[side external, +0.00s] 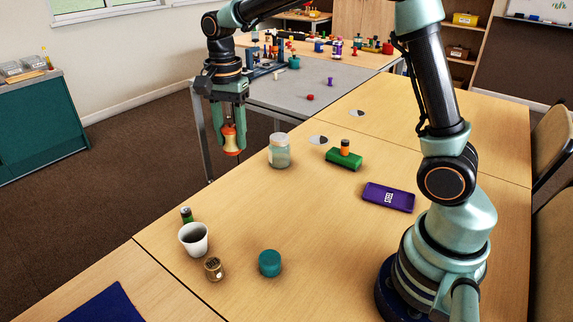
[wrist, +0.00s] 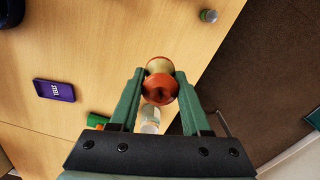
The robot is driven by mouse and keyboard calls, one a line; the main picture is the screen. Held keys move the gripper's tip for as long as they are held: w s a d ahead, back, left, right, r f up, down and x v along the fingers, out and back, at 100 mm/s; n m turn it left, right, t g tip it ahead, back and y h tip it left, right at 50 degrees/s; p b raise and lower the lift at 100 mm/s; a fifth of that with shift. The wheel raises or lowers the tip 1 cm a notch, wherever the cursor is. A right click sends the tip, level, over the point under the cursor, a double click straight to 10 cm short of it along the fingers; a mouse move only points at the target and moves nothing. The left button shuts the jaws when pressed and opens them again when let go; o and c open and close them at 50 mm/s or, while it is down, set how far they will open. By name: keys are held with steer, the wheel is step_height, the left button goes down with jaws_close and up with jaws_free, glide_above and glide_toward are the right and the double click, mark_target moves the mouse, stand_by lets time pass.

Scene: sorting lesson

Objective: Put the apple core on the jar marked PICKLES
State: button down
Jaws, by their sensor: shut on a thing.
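My gripper (side external: 230,122) is shut on the apple core (side external: 231,141), which has red-orange ends and a pale narrow middle. The core hangs upright below the fingers, above the table's far left edge. In the wrist view the core (wrist: 160,82) sits between both fingertips of my gripper (wrist: 161,86). A clear glass jar (side external: 279,151) with a pale top stands on the table, to the right of the core in the side view. Its marking is too small to read.
A white cup (side external: 194,239), green-sided can (side external: 187,215), small brown jar (side external: 213,268) and teal tub (side external: 270,263) stand nearer. The table's middle is clear.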

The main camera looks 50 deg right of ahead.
steer(key=shift+w+d+r, duration=0.1)
steer(key=shift+d+r, duration=0.05)
steer(key=shift+r, duration=0.3)
steer(key=w+d, duration=0.4)
steer(key=d, duration=0.5)
steer(key=n, duration=0.1)
glide_above(279, 137)
step_height(279, 137, down, 5)
steer(key=shift+d+f, duration=0.1)
steer(key=shift+f, duration=2.3)
steer(key=shift+c, duration=1.8)
jaws_free()
steer(key=shift+f, duration=0.15)
